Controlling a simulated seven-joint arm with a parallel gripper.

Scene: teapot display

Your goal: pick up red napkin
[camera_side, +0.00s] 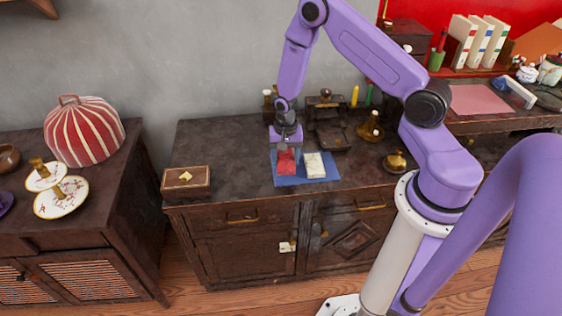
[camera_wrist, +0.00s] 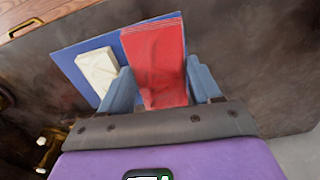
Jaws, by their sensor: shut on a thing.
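The red napkin (camera_side: 286,163) is a folded red cloth over the left part of a blue mat (camera_side: 305,183) on the dark cabinet. It also shows in the wrist view (camera_wrist: 155,55). My gripper (camera_side: 287,150) points down at it. In the wrist view my gripper (camera_wrist: 163,88) has its blue-grey fingers on both sides of the napkin's near end, shut on it. Whether the napkin touches the mat is hard to tell.
A white folded napkin (camera_side: 314,165) lies on the mat just right of the red one. A wooden box (camera_side: 187,182) sits at the cabinet's left end. Dark stands and a brass pot (camera_side: 396,162) stand behind and right. The cabinet top between box and mat is clear.

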